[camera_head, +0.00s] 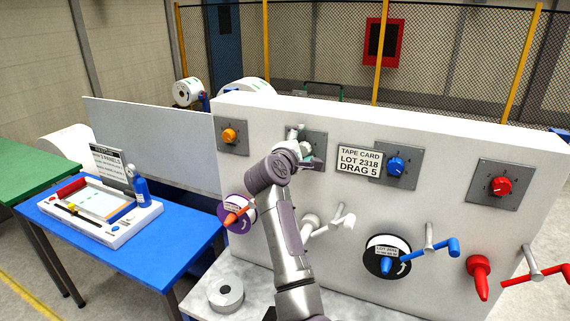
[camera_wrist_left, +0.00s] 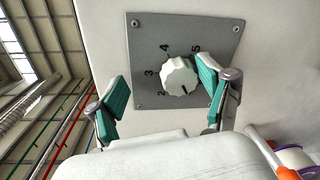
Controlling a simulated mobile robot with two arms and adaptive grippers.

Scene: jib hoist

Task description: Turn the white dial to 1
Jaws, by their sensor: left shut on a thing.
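The white dial (camera_wrist_left: 177,74) sits on a grey plate (camera_wrist_left: 150,35) in the left wrist view, with the numerals 2, 3, 4 and 5 visible around it. Its dark pointer mark faces down in that view, past the 2; I cannot see the numeral 1. My left gripper (camera_wrist_left: 162,95) has its teal pads on either side of the dial and is shut on it. The right pad overlaps the dial's edge; the left pad looks apart from it in this view. In the head view my left gripper (camera_head: 306,150) hides most of the dial. My right gripper is not in view.
The white panel (camera_head: 440,150) also carries an orange dial (camera_head: 229,135), a blue dial (camera_head: 396,166) and a red dial (camera_head: 501,186). A tape card (camera_head: 360,161) hangs right of my gripper. Spools and cranks stick out below. A blue table (camera_head: 175,255) stands at left.

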